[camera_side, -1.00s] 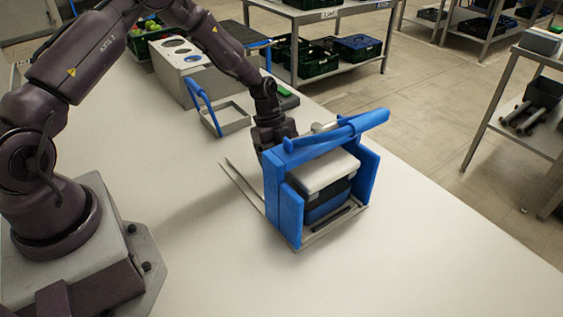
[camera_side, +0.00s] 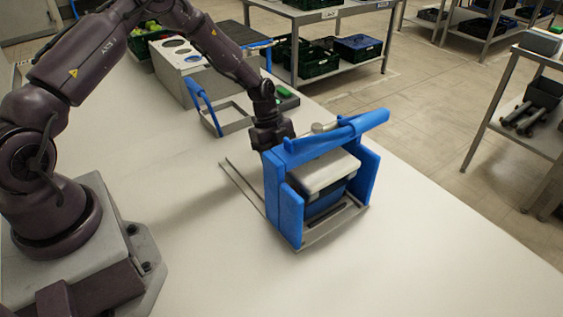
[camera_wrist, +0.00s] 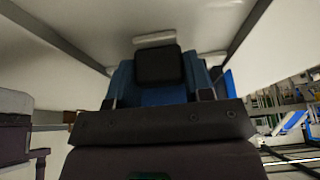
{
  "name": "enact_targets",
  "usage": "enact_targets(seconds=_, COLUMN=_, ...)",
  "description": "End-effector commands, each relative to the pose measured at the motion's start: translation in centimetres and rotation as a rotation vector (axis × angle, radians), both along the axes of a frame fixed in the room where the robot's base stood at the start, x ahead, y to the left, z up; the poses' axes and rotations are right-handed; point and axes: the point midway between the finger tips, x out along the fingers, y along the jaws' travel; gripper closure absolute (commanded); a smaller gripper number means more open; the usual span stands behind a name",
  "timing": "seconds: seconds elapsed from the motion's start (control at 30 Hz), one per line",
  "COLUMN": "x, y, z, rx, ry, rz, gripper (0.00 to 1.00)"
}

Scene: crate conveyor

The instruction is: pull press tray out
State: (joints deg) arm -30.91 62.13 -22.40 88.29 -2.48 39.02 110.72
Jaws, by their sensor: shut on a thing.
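The blue press frame (camera_side: 284,207) stands on the white table with its long blue lever across the top. A dark and blue box with a pale lid (camera_side: 326,174) sits inside the frame, above the grey base. I cannot clearly tell the tray from this base. My gripper (camera_side: 272,136) is behind the frame's far left side, its fingertips hidden there. In the wrist view my gripper (camera_wrist: 160,96) is shut on the blue part with a dark panel (camera_wrist: 159,67), which I take as the tray's end.
Two thin rails (camera_side: 241,184) stick out from the frame toward the back left. A grey stand with a blue handle (camera_side: 202,103) and a grey box with round holes (camera_side: 181,55) stand farther back. The front table is clear.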

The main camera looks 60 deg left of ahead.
Motion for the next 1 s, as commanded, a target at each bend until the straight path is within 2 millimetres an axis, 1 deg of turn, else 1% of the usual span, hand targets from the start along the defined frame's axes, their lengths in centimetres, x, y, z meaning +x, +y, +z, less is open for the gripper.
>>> enact_targets(seconds=0.03, x=0.0, y=0.9, z=0.1, rx=0.000, ry=-0.001, rz=0.005, gripper=0.96)
enact_targets(seconds=0.17, x=0.0, y=3.4, z=0.0, rx=-0.001, ry=0.000, rz=0.005, gripper=0.96)
enact_targets(seconds=0.4, x=0.0, y=9.0, z=0.0, rx=0.000, ry=-0.001, rz=0.006, gripper=0.96)
enact_targets(seconds=0.6, x=0.0, y=12.7, z=0.0, rx=-0.001, ry=0.001, rz=0.004, gripper=0.96)
enact_targets(seconds=0.7, x=0.0, y=14.1, z=0.1, rx=0.000, ry=0.000, rz=0.003, gripper=0.96)
enact_targets(seconds=0.8, x=0.0, y=15.1, z=0.1, rx=-0.001, ry=0.001, rz=0.002, gripper=0.96)
enact_targets(seconds=1.0, x=0.0, y=16.0, z=0.1, rx=0.000, ry=0.000, rz=0.001, gripper=0.96)
